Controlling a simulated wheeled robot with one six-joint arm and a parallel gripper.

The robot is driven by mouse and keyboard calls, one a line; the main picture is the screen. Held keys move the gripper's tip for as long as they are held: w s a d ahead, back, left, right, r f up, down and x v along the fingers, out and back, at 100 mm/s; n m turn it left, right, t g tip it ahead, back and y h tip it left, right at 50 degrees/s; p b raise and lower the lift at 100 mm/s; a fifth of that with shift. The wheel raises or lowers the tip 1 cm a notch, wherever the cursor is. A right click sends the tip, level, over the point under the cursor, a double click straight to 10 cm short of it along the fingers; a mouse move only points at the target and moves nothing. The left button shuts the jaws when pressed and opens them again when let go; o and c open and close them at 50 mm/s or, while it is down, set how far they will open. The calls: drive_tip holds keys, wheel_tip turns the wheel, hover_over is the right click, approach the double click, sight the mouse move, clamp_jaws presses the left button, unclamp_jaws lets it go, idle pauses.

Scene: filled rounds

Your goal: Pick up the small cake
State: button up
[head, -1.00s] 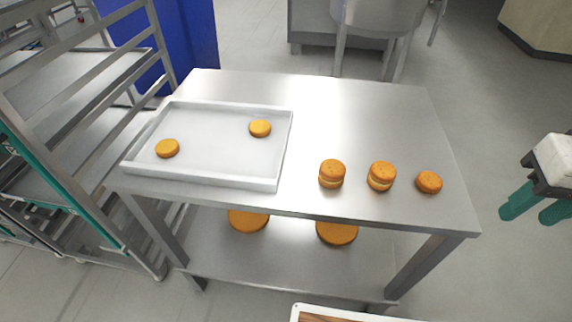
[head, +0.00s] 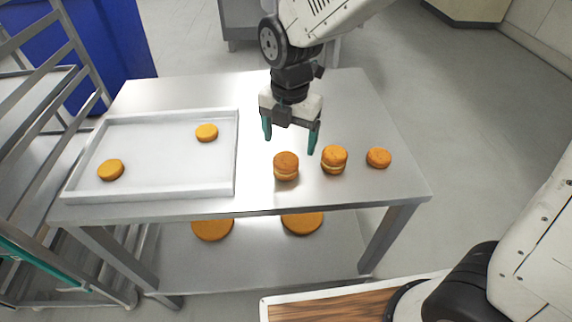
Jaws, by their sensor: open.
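My gripper (head: 290,138) is open and empty above the steel table, with its teal fingers pointing down. It is over or just behind a filled cake (head: 286,167), two orange-brown rounds with a pale layer between. A second filled cake (head: 334,160) stands to its right. A single small round cake (head: 378,158) lies farther right near the table's edge. Two single rounds lie on the white tray, one at the upper right (head: 206,132) and one at the left (head: 110,170). The gripper touches none of them as far as I can see.
The white tray (head: 150,192) covers the left part of the steel table (head: 360,110). Two larger rounds lie on the lower shelf, at left (head: 212,228) and right (head: 302,223). A metal rack (head: 30,200) stands close at left. The table's back right is clear.

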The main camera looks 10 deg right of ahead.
sight(285, 159)
drive_tip(key=shift+w+a+f+n, duration=0.1)
drive_tip(key=shift+a+f+n, duration=0.25)
drive_tip(key=shift+f+n, duration=0.1)
wheel_tip(285, 159, down, 8)
drive_tip(key=shift+w+r, duration=0.1)
drive_tip(key=shift+r, duration=0.1)
drive_tip(key=c, duration=0.8)
